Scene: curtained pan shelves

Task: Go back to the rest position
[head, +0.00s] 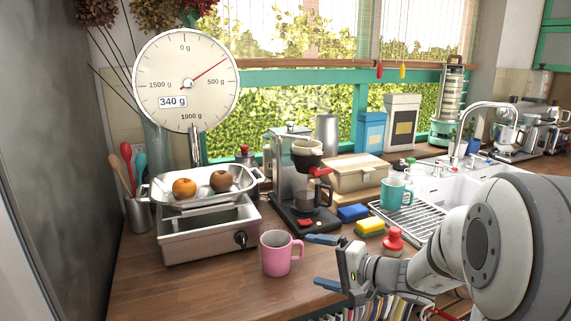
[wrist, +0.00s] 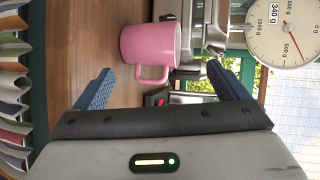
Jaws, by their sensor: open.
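My gripper (head: 318,261) is at the front edge of the wooden counter, at the lower middle of the head view. Its two blue fingers are spread apart and nothing is between them. A pink mug (head: 275,255) stands upright on the counter just left of the fingertips, apart from them. In the wrist view the mug (wrist: 148,46) shows beyond the open fingers (wrist: 161,82), with its handle toward the gripper. My arm reaches in from the right and hides part of the counter and sink area.
A dial scale (head: 186,82) reads 340 g, above a metal pan (head: 204,198) with an orange and a brown fruit. A coffee maker (head: 300,190), sponges (head: 370,227), a red-knobbed object (head: 393,240) and a dish rack (head: 420,215) stand nearby. Counter (head: 190,290) at front left is clear.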

